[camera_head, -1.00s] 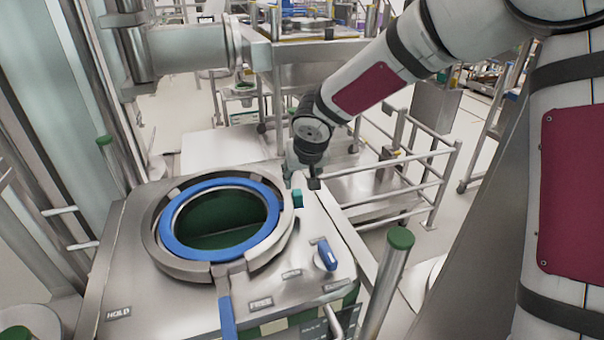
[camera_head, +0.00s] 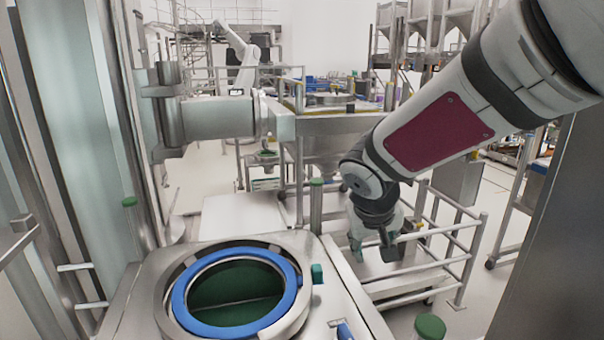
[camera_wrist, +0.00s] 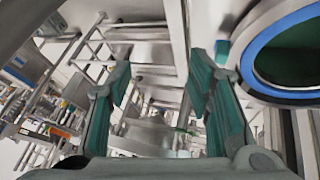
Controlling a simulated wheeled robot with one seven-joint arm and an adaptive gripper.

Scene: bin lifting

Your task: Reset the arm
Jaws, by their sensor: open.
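My gripper (camera_head: 372,250) hangs from my arm in the head view, to the right of the bin's round opening and apart from it. In the wrist view its two teal-padded fingers (camera_wrist: 165,95) stand apart with nothing between them. My arm reaches in from the upper right of the head view. The steel bin (camera_head: 135,305) has a round opening with a blue ring (camera_head: 178,300) and a dark green inside. The ring also shows in the wrist view (camera_wrist: 247,48), at the upper right beside the fingers.
A steel railing (camera_head: 440,240) stands close behind and right of my gripper. A green-capped post (camera_head: 430,326) rises at the lower front. A steel column with a thick horizontal arm (camera_head: 218,118) is at the left. Pale open floor (camera_head: 195,180) shows beyond the bin.

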